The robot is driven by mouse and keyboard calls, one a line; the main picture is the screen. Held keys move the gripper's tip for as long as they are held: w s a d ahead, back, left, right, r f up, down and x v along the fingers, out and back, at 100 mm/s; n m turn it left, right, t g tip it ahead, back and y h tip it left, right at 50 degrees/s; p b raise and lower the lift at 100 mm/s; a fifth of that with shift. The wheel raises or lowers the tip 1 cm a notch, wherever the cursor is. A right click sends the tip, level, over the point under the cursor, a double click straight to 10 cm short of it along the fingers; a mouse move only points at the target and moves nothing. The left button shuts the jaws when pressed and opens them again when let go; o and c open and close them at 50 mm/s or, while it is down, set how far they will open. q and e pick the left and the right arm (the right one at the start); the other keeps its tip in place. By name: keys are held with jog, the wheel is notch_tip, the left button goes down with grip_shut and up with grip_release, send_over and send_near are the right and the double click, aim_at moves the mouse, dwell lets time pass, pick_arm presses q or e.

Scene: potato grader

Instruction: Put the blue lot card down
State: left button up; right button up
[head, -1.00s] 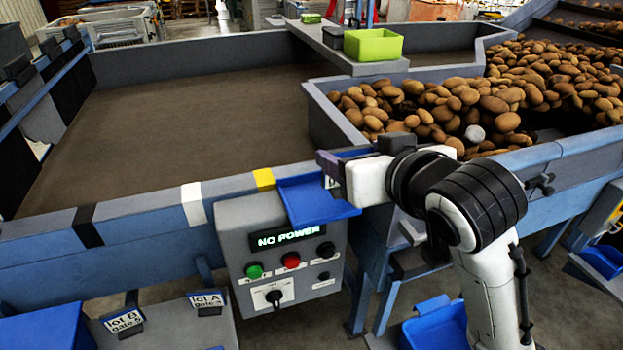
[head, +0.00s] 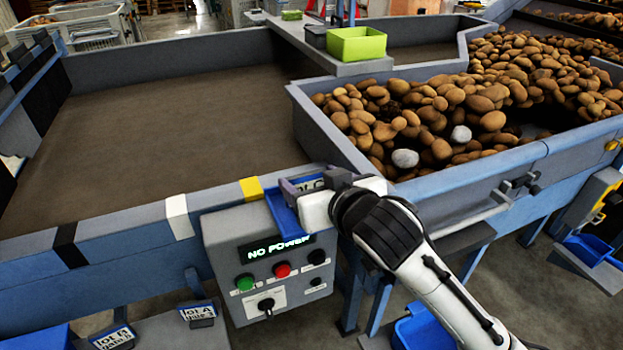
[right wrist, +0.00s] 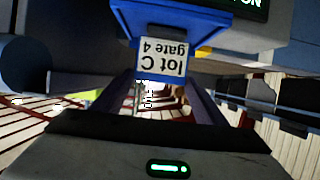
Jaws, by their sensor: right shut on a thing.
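The blue lot card (head: 309,184) has a white label, which reads "lot C gate 4" upside down in the right wrist view (right wrist: 163,62). My right gripper (head: 312,187) is shut on the card, which sits between its fingers. The gripper is at the blue tray (head: 283,213) on top of the grey control box. The tray also shows behind the card in the right wrist view (right wrist: 190,20). I cannot tell whether the card touches the tray. My left gripper is not in view.
The control box (head: 232,262) has a lit "NO POWER" display (head: 275,247). Lot A card (head: 198,313) and lot B card (head: 115,338) stand at the lower left. Potatoes (head: 450,105) fill the bin at right. The wide brown belt (head: 170,130) is bare.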

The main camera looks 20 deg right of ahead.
jog(key=shift+f, duration=0.2)
jog(key=o, duration=1.3)
jog(key=shift+o, duration=0.2)
jog(key=shift+r, duration=0.1)
